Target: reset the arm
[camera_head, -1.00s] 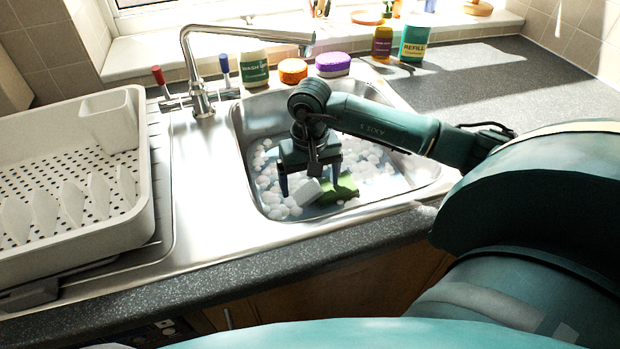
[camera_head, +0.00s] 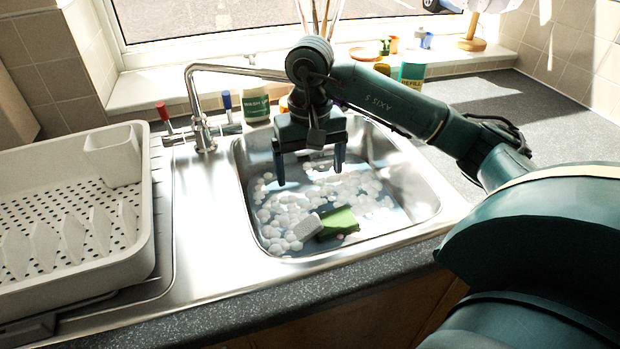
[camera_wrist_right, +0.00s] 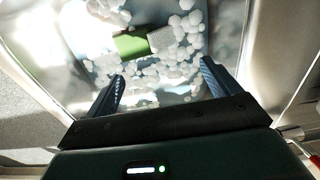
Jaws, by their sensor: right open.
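My right gripper (camera_head: 310,172) is open and empty above the sink basin. Its two fingers also show in the right wrist view (camera_wrist_right: 161,88), spread apart with nothing between them. Below it in the basin lie a green block (camera_head: 340,222) and a whitish-grey block (camera_head: 306,227), side by side among white foam. The green block (camera_wrist_right: 131,43) and the pale block (camera_wrist_right: 162,39) also show in the right wrist view, beyond the fingertips. My left gripper is not in view.
A metal sink (camera_head: 205,255) with a tap (camera_head: 193,100) stands left of my arm. A white dish rack (camera_head: 140,240) is at the left. A green-labelled bottle (camera_head: 412,74) and other items stand near the windowsill. The counter at the right (camera_head: 500,105) is mostly clear.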

